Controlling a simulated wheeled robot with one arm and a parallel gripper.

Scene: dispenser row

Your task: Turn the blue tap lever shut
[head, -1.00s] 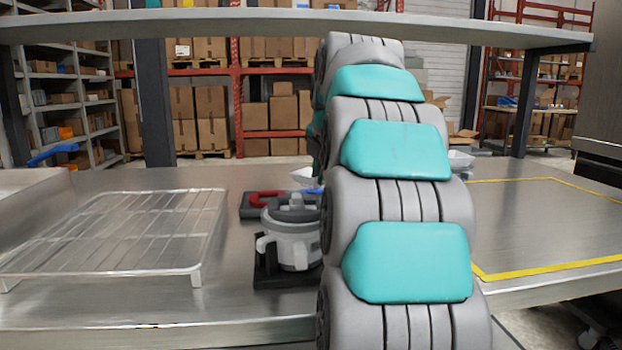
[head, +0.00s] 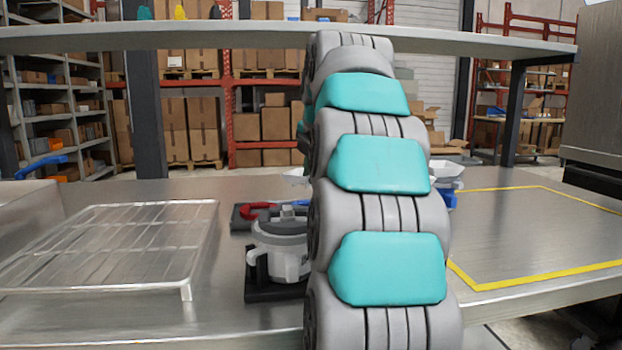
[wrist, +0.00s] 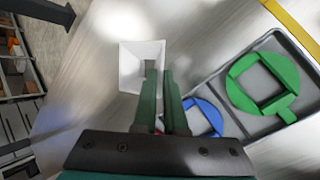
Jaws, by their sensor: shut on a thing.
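My gripper (wrist: 162,85) shows in the wrist view with its dark green fingers close together. It appears shut on the right wall of a white square cup (wrist: 132,78), one finger inside and one outside. In the head view my own arm hides the gripper; part of a white vessel (head: 296,175) shows at the arm's left edge. I cannot make out a blue tap lever for certain. A blue part (head: 449,197) shows under a white vessel (head: 441,169) right of my arm. A blue ring (wrist: 211,113) is partly behind the fingers in the wrist view.
A green ring (wrist: 241,84) lies in a grey tray (wrist: 309,62). A grey-white round pot (head: 290,264) stands left of my arm, with a red ring (head: 250,212) behind it. A wire rack (head: 186,291) is at left. The yellow-taped area (head: 545,240) is clear. A shelf (head: 200,38) spans above.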

